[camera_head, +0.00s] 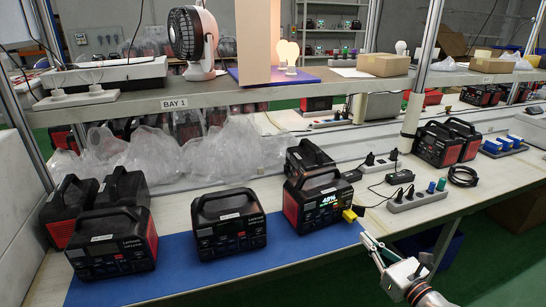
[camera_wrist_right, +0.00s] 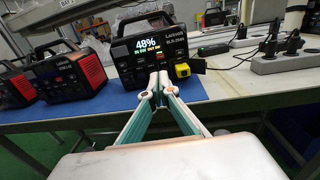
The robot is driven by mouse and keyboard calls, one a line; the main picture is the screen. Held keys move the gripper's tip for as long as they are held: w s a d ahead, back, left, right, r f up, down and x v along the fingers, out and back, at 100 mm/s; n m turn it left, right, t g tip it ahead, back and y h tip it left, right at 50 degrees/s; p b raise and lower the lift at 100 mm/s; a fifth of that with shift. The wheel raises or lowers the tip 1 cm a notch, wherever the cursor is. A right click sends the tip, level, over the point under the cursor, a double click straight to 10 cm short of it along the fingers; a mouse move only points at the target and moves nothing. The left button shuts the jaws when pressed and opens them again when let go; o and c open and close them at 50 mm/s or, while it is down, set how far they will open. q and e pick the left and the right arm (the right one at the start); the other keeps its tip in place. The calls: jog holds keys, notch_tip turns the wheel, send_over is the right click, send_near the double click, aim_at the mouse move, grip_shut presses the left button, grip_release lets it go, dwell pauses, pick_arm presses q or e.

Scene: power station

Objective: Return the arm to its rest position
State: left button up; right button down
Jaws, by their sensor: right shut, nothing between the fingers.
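My right gripper (camera_head: 366,240) is shut and empty. It is at the front edge of the bench, in front of and to the right of the power station with the lit screen (camera_head: 317,200). I cannot tell whether the fingertips touch anything. My left gripper is not in view.
A blue mat (camera_head: 190,255) on the bench (camera_head: 420,210) carries more power stations, including the middle one (camera_head: 230,222) and the left one (camera_head: 112,244). A grey power strip (camera_head: 417,201) lies to the right. A shelf (camera_head: 225,95) runs above the bench. The floor at front right is clear.

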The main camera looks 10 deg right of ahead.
jog(key=s+a+f+m+g, duration=0.3)
jog(key=s+a+f+m, duration=0.7)
jog(key=m, duration=0.6)
jog(key=s+a+f+m+g, duration=0.4)
jog(key=s+a+f+m, duration=0.6)
jog(key=m, duration=0.7)
notch_tip(320, 180, down, 3)
jog(key=shift+s+r+m, duration=0.1)
jog(key=shift+s+m, duration=0.2)
jog(key=shift+s, duration=0.5)
